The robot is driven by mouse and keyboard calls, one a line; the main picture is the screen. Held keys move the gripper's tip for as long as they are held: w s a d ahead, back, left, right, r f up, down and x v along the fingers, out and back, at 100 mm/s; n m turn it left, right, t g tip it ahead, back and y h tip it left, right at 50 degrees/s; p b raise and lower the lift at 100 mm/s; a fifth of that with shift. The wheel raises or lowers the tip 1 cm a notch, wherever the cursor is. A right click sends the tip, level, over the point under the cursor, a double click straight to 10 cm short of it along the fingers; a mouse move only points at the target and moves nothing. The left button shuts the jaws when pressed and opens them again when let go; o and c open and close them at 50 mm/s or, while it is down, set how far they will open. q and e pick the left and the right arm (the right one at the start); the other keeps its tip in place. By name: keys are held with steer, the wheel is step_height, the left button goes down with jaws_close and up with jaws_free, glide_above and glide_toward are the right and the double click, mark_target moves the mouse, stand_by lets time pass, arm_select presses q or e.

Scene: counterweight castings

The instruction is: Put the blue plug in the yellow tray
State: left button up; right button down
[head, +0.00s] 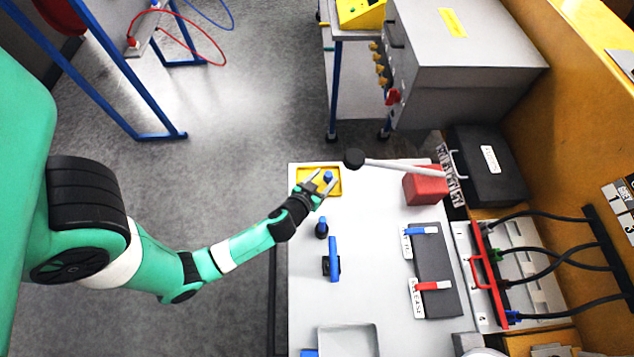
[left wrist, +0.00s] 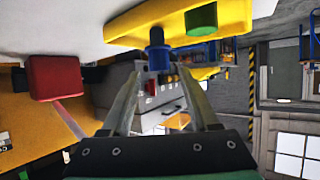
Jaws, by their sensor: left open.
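The yellow tray (head: 336,191) lies at the far left corner of the pale table. My left gripper (head: 321,182) is over it, with its fingers apart. A blue plug (head: 328,176) shows at the fingertips, within the tray's outline. In the left wrist view the blue plug (left wrist: 156,54) is between the tips of my open left gripper (left wrist: 158,76), against the yellow tray (left wrist: 125,26). I cannot tell whether a finger touches it. A green cylinder (left wrist: 201,19) is on the tray beside it. My right gripper is not in view.
A grey rod with a black knob (head: 354,159) reaches over the table just right of the tray. A red block (head: 426,186) is at its other side. A blue-topped peg (head: 321,228) and a blue upright piece (head: 333,258) stand nearer.

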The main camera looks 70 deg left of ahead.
arm_select(q)
steer(key=v, duration=0.5)
steer(key=shift+s+d+r, duration=0.1)
steer(key=shift+d, duration=0.05)
stand_by(0.3)
